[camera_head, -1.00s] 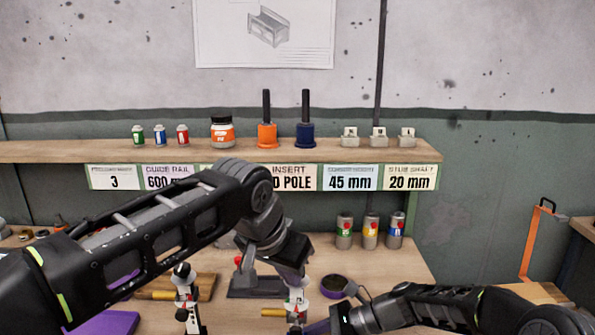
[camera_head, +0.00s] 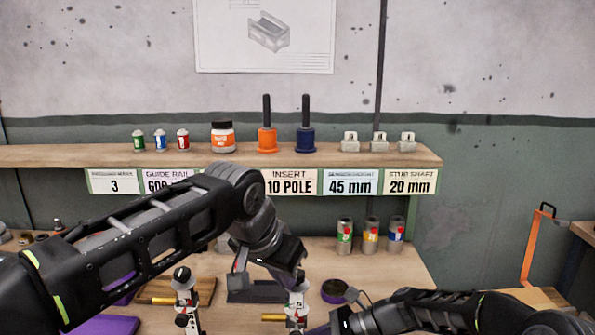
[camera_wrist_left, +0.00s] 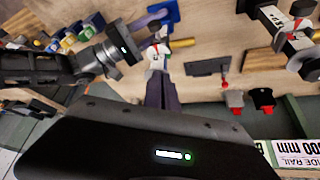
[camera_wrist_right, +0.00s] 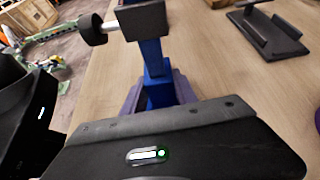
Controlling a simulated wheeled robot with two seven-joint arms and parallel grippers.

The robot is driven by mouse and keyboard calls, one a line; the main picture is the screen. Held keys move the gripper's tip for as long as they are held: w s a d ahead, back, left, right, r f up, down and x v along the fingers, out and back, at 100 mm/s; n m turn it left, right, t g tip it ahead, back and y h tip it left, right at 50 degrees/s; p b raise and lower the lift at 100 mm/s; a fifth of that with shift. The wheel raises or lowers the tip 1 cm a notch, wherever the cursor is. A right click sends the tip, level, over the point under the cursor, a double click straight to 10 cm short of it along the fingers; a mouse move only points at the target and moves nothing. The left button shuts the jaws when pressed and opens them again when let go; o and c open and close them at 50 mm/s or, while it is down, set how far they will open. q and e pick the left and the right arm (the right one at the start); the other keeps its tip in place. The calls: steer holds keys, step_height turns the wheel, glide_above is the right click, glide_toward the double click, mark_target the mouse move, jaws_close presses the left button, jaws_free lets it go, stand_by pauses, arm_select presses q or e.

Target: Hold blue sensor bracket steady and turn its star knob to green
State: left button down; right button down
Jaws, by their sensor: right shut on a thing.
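The blue sensor bracket shows in the right wrist view as a blue upright (camera_wrist_right: 152,58) with a dark block on top. A black round knob (camera_wrist_right: 92,30) sits on a silver shaft at its left; its star shape and colour marks cannot be made out. My right gripper (camera_wrist_right: 158,95) is shut on the blue upright. A blue part of the bracket (camera_wrist_left: 165,12) shows at the top of the left wrist view. My left gripper (camera_wrist_left: 161,82) has its fingers close together, with nothing visibly held.
White-bodied fixtures with yellow handles (camera_head: 187,300) stand on the bench, one (camera_head: 297,303) below my left wrist. A dark stand (camera_wrist_right: 268,35) and a round purple dish (camera_head: 335,290) are nearby. Several cans (camera_head: 370,235) stand behind.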

arm_select(q)
steer(key=shift+a, duration=0.1)
steer(key=shift+s+a, duration=0.15)
steer(key=shift+s, duration=0.1)
steer(key=shift+r, duration=0.1)
steer(key=shift+r, duration=2.9)
steer(key=shift+s+d+r, duration=0.25)
steer(key=shift+s+d, duration=0.1)
steer(key=shift+d, duration=0.1)
steer(key=shift+s+d+r, duration=0.25)
steer(key=shift+s+d, duration=0.05)
steer(key=shift+d, duration=0.15)
